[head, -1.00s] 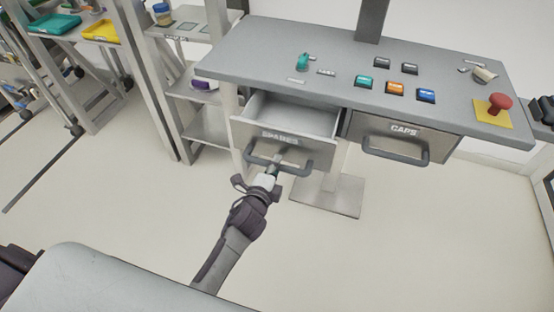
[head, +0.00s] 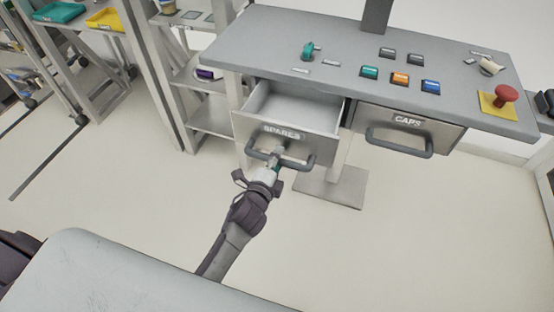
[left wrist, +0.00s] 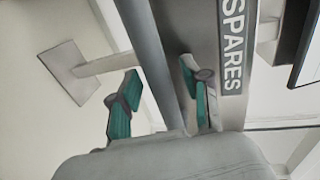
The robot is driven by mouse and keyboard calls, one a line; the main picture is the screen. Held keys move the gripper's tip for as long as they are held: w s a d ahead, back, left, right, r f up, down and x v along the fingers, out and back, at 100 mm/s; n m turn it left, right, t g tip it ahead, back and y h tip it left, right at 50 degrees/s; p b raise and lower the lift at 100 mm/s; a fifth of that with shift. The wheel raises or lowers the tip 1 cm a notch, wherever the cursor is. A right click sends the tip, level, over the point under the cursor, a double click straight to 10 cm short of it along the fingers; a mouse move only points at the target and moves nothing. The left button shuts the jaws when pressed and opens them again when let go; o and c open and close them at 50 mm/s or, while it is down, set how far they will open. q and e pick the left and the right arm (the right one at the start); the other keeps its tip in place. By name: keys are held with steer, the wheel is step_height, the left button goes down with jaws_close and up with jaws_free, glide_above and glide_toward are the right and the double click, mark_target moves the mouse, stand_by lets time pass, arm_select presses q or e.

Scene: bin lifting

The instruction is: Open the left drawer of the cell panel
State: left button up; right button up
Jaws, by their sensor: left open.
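The cell panel (head: 330,45) is a grey table-like console with two drawers under its top. Its left drawer (head: 325,117), labelled SPARES, stands pulled out and its empty-looking inside shows. Its dark bar handle (head: 300,163) is on the front. My left gripper (head: 277,158) is at this handle. In the left wrist view the gripper (left wrist: 163,100) is open, with the handle bar (left wrist: 147,50) running between its two green-padded fingers beside the SPARES label (left wrist: 232,45). Contact with the bar cannot be told. My right gripper is not in view.
The right drawer (head: 440,137), labelled CAPS, is shut. Buttons and a red emergency knob (head: 506,93) sit on the panel top. A shelf rack (head: 212,120) stands close at left. The panel's foot plate (head: 335,190) is below; the floor in front is clear.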

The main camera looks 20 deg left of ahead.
arm_select(q)
steer(key=s+r, duration=0.2)
steer(key=s, duration=0.9)
steer(key=shift+s+a+r, duration=0.2)
steer(key=shift+s, duration=0.2)
steer(key=s+f+n+g, duration=0.2)
steer(key=s+f, duration=0.2)
steer(key=f, duration=0.6)
steer(key=s+f+n+g, duration=0.3)
steer(key=f, duration=0.6)
steer(key=s+f+n+g, duration=0.2)
steer(key=s+f, duration=0.2)
steer(key=f, duration=0.6)
steer(key=s+a+f+n+g, duration=0.3)
steer(key=s+f, duration=0.5)
steer(key=s, duration=0.4)
steer(key=s+a+f+n+g, duration=0.4)
steer(key=s+f+n, duration=0.2)
steer(key=s, duration=0.6)
step_height(320, 180, down, 2)
steer(key=shift+g+y, duration=0.3)
steer(key=shift+g, duration=0.1)
